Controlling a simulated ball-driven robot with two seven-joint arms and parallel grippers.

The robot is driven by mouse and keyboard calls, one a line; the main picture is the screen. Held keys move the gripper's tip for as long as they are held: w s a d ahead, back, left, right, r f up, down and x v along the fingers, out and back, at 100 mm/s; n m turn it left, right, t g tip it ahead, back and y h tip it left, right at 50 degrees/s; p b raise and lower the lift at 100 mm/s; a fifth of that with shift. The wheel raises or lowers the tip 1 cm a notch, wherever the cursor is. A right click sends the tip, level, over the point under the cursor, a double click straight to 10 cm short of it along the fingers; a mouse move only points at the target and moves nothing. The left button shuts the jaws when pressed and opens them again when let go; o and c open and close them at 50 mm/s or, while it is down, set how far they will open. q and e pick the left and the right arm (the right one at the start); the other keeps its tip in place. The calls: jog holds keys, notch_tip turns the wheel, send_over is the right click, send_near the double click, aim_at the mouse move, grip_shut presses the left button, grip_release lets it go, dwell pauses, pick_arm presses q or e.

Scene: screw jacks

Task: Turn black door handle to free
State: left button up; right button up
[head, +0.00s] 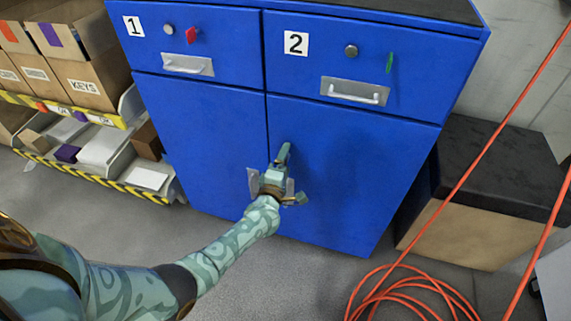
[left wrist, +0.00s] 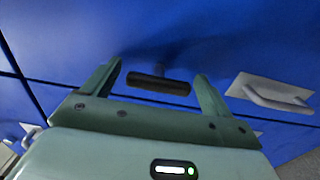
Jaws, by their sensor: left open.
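The black door handle (left wrist: 158,84) is a short dark bar on a stem on the blue cabinet door. In the left wrist view it lies crosswise in the gap between the two fingers of my left gripper (left wrist: 158,72). The gripper is open, and I see no clear contact with the bar. In the head view my left gripper (head: 284,168) is in front of the lower doors (head: 335,175) near their meeting line. The arm and gripper hide the handle there. My right gripper is not in view.
Silver pull handles sit on the lower doors, one at the right of the left wrist view (left wrist: 272,95). Above are drawers 1 (head: 220,40) and 2 (head: 400,60). A shelf with boxes (head: 75,75) stands left, a black-topped box (head: 480,190) right. An orange hose (head: 420,290) lies coiled on the floor.

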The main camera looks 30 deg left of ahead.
pick_arm(q)
jog(key=c, duration=1)
